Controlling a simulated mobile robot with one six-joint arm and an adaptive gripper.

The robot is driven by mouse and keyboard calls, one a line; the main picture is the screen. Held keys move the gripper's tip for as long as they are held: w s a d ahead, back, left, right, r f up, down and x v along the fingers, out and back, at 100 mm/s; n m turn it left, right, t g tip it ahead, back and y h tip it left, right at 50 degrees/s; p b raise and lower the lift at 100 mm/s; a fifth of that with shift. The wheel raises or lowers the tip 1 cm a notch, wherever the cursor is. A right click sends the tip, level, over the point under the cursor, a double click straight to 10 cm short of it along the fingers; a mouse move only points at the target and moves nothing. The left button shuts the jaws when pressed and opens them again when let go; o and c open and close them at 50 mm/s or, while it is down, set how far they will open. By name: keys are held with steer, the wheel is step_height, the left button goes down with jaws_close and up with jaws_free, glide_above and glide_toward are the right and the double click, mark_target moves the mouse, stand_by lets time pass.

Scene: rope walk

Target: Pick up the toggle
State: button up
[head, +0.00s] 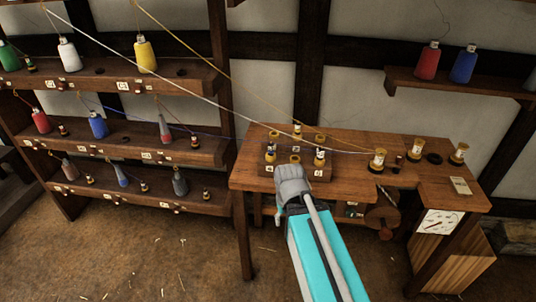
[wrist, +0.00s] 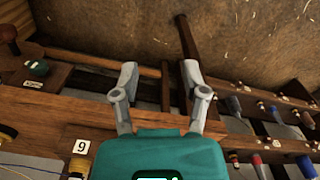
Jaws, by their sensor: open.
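My gripper (head: 291,184) is in front of the small stepped rack (head: 318,172) on the wooden bench (head: 350,178) in the head view. In the wrist view its two grey fingers (wrist: 160,72) are spread apart, with nothing between them. I cannot identify the toggle with certainty. A small dark green rounded piece (wrist: 37,68) lies on a wooden ledge at the left of the wrist view, left of the fingers and apart from them. A pale label (wrist: 41,84) is just below it.
A dial (head: 438,222) is at the bench's front right. The floor at front left is clear.

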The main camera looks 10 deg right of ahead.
steer(key=shift+d, duration=0.3)
steer(key=shift+o, duration=1.2)
steer(key=w+a+n+t+h+b, duration=0.1)
steer(key=w+n+t+h+b, duration=0.2)
steer(key=w+n+h+b, duration=0.85)
steer(key=w+a+r+n+t+h, duration=0.4)
steer(key=w+a+r+n, duration=0.2)
steer(key=w+a+n, duration=0.5)
steer(key=shift+w+r+n+t+h, duration=0.25)
steer(key=shift+r+n+t+h, duration=0.1)
steer(key=shift+t, duration=0.05)
